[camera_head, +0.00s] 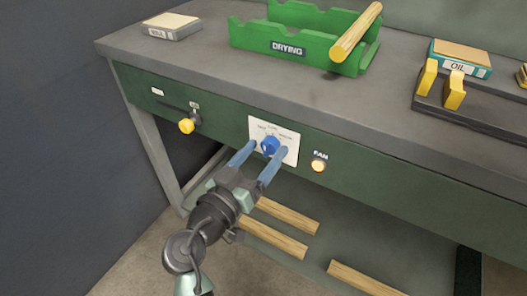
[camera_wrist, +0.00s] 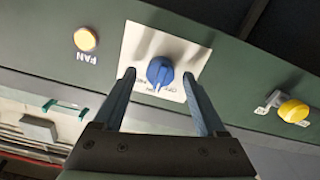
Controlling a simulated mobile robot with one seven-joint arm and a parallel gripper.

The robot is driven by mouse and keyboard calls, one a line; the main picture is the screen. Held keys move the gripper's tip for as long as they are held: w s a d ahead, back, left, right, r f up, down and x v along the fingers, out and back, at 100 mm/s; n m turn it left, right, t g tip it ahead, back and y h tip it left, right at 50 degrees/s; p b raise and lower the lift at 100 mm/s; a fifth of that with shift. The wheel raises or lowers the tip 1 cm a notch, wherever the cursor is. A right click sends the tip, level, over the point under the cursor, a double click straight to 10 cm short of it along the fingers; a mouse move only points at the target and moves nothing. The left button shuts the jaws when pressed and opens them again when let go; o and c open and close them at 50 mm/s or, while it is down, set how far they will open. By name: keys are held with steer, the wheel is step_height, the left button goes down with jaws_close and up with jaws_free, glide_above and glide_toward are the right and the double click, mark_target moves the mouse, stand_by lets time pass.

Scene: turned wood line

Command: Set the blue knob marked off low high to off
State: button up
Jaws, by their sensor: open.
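The blue knob (camera_head: 270,146) sits on a white plate (camera_head: 291,133) on the front of the green bench. In the wrist view the knob (camera_wrist: 160,71) shows a pale pointer line aimed down the picture, toward small lettering. That lettering is too small and partly upside down, so I cannot tell which mark it points at. My gripper (camera_head: 267,149) is open in front of the plate. In the wrist view the fingers of my gripper (camera_wrist: 159,76) stand one on each side of the knob, with gaps between them and it.
A lit FAN button (camera_head: 319,162) is right of the plate, and a yellow knob (camera_head: 187,125) on a slot is left. On the bench top stand a green DRYING tray (camera_head: 290,44), a grey box (camera_head: 172,26) and an OIL box (camera_head: 461,57). Wooden bars (camera_head: 272,238) lie below.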

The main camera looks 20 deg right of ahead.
steer(key=shift+w+d, duration=0.15)
steer(key=shift+d, duration=0.05)
jaws_close()
stand_by(0.3)
steer(key=shift+n, duration=0.3)
steer(key=n+p, duration=0.1)
steer(key=n, duration=0.2)
steer(key=shift+n+p, duration=0.3)
steer(key=shift+p, duration=0.05)
steer(key=shift+n+p, duration=1)
steer(key=shift+n, duration=1.3)
steer(key=shift+a+f, duration=0.1)
